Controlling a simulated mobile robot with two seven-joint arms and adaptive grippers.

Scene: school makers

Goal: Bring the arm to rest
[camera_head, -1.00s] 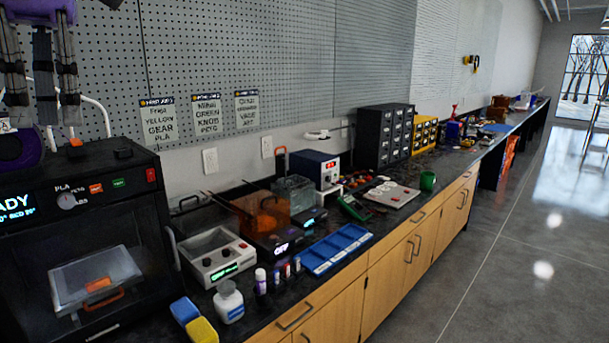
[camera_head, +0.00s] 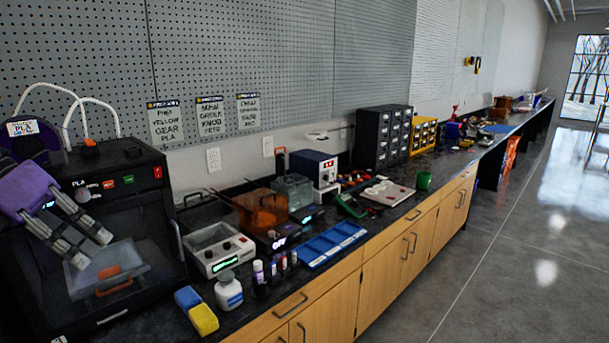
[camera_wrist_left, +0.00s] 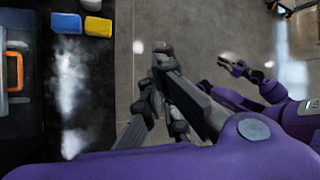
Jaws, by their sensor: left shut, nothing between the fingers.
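My left gripper (camera_head: 92,249) is purple with grey fingers. In the head view it comes in from the left, in front of the black 3D printer (camera_head: 125,175), fingers pointing down and to the right. It is shut and holds nothing. In the left wrist view its dark fingers (camera_wrist_left: 160,75) show over the grey floor, beside the dark counter edge. My right gripper (camera_wrist_left: 233,66) shows in the left wrist view at the end of a purple arm, over the floor. It is small and blurred there, and whether it is open is unclear. It is not in the head view.
At the counter's near end are a blue block (camera_head: 187,297), a yellow block (camera_head: 204,319) and a white bottle (camera_head: 229,291). A grey device (camera_head: 218,249) and a blue tray (camera_head: 332,243) stand farther along. The floor (camera_head: 490,270) on the right is clear.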

